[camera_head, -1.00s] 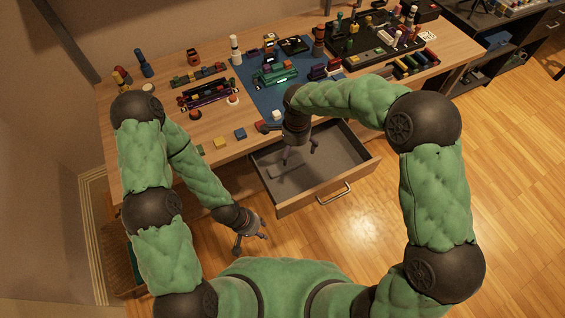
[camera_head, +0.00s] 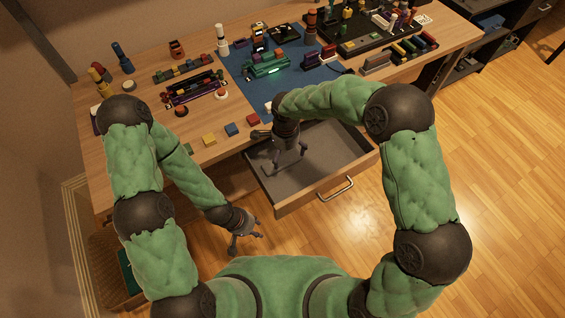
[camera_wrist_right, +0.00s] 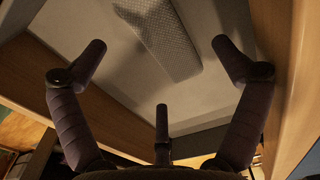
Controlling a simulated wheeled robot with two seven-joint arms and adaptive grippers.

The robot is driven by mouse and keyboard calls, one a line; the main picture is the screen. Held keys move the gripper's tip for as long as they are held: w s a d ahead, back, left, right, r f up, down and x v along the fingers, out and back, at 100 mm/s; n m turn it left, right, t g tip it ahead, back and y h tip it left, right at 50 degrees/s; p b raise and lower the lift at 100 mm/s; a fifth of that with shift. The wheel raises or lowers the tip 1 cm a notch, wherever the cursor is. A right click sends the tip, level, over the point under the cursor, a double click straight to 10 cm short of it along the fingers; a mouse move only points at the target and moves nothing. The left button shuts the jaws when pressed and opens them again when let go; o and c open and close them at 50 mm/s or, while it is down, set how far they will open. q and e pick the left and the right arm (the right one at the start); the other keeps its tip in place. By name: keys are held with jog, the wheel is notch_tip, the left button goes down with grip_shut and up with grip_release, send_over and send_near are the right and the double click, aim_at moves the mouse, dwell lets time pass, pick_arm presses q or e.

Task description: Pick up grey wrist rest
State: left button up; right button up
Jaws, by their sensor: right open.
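The grey wrist rest is a long, textured grey block (camera_wrist_right: 158,35) lying in the open drawer. In the right wrist view it runs past the top edge, so its far end is cut off. My right gripper (camera_head: 289,170) points down into the drawer with its fingers apart. In the right wrist view the open fingers (camera_wrist_right: 160,72) stand around the near end of the wrist rest, with nothing between them; contact is not visible. In the head view the wrist rest is hard to make out. My left gripper (camera_head: 246,243) hangs in front of the desk, open and empty.
The drawer (camera_head: 325,187) is pulled out, with a wooden front and metal handle. Its walls stand close around my right gripper. The desk top (camera_head: 140,150) above carries several small blocks, bottles and devices, some on a blue mat (camera_head: 240,85). Floor at the right is clear.

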aim_at(284, 163)
jog(key=f, duration=0.1)
jog(key=f+b, duration=0.1)
jog(key=f, duration=0.1)
jog(key=f+b, duration=0.1)
jog(key=f, duration=0.1)
jog(key=shift+s+a+f, duration=0.1)
jog(key=shift+s+a, duration=0.05)
jog(key=shift+s, duration=0.1)
jog(key=c, duration=1.3)
